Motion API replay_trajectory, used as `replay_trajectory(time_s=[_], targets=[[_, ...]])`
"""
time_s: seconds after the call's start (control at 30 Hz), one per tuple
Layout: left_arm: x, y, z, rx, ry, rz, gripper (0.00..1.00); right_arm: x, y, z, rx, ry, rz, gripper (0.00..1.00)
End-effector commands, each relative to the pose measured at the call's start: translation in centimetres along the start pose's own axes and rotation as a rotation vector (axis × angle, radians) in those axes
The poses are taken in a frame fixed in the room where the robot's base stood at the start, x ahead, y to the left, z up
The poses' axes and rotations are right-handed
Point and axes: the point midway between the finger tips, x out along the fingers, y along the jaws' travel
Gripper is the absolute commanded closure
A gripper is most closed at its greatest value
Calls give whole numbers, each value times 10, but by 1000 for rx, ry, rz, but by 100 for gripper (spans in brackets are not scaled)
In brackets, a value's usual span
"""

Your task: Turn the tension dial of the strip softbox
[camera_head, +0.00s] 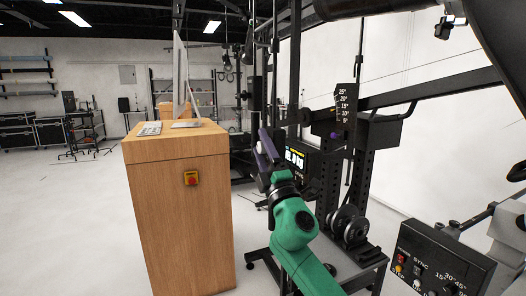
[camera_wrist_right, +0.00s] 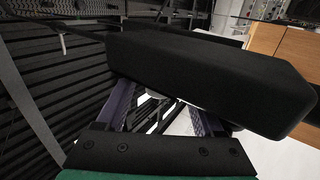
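My right gripper (camera_head: 266,148), purple on a green arm, reaches forward in the middle of the head view. In the right wrist view its two purple fingers (camera_wrist_right: 162,112) stand apart, with nothing seen held between them. A large black padded block (camera_wrist_right: 215,75) crosses in front of them and hides part of the fingers; I cannot tell whether they touch it. A small purple knob (camera_head: 336,135) sits beside a black angle scale (camera_head: 344,106), right of the gripper. I cannot tell whether it is the tension dial. No softbox can be named for sure. My left gripper is out of view.
A wooden cabinet (camera_head: 180,215) with a red button (camera_head: 191,178) and a monitor stands left of my arm. A black display box (camera_head: 297,158) and a metal stand (camera_head: 345,215) are to the right. A control panel (camera_head: 440,262) is at lower right. Floor is open at left.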

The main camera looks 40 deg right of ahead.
Motion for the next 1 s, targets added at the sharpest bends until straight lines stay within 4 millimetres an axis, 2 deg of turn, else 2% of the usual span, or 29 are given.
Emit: replay_trajectory(time_s=[0.17,0.73,0.87,1.0], targets=[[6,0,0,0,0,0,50,-14,-3,0,1,1,-1,31],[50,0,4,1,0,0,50,-129,-5,0,3,-2,-3,31],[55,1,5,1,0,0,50,-144,-3,0,1,-1,-2,31],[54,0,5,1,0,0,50,-146,0,0,-1,-1,0,31]])
